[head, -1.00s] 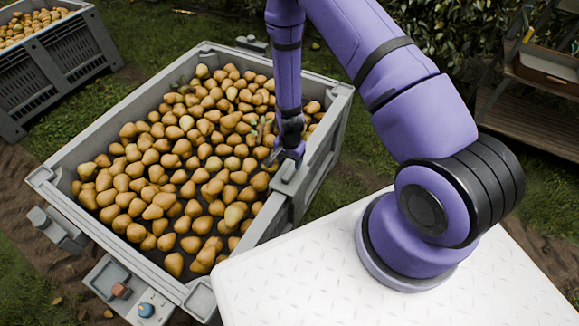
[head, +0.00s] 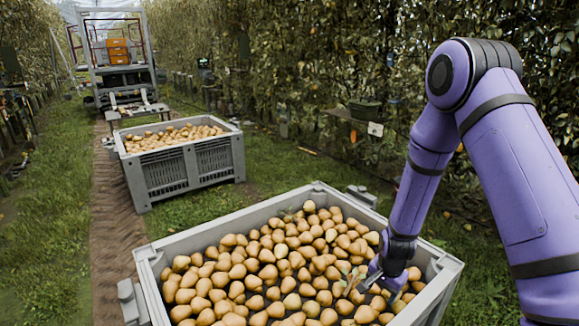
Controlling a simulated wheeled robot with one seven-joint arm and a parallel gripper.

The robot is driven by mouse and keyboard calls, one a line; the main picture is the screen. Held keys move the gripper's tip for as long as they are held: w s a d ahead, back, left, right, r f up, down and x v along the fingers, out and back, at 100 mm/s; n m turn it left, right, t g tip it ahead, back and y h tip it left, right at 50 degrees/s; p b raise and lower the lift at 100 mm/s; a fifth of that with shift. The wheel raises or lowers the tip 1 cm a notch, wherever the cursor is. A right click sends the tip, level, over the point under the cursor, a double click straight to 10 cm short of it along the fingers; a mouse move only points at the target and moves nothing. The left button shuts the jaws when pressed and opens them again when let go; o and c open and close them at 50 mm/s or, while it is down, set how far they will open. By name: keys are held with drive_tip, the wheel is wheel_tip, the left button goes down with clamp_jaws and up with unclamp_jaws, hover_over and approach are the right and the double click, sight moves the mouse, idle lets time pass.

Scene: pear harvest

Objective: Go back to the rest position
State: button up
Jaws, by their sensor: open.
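My gripper (head: 374,280) hangs at the end of my purple arm, low over the right side of the near grey crate (head: 153,262). It is open. Its dark fingertips are small in the view and are close to the pears (head: 287,262) that fill the crate. A few green leaves show among the pears just left of the fingertips. I cannot tell whether the fingers touch a pear.
A second grey crate (head: 163,180) of pears stands farther back on the left. A tall metal platform (head: 118,55) with orange boxes stands behind it. Leafy tree rows line both sides.

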drive_tip(key=s+d+r+n+t, duration=0.1)
drive_tip(key=s+r+n, duration=0.1)
drive_tip(key=r, duration=1.3)
drive_tip(key=s+r+n+t, duration=0.1)
drive_tip(key=s+r+n, duration=0.15)
drive_tip(key=r, duration=1.15)
drive_tip(key=s+d+r+n+t, duration=0.1)
drive_tip(key=s+r+n, duration=0.1)
drive_tip(key=s+r, duration=0.6)
drive_tip(key=s+d+r+n+t, duration=0.1)
drive_tip(key=s+d+r+n, duration=0.1)
drive_tip(key=s+r, duration=0.6)
drive_tip(key=s, duration=0.6)
drive_tip(key=shift+n, duration=0.35)
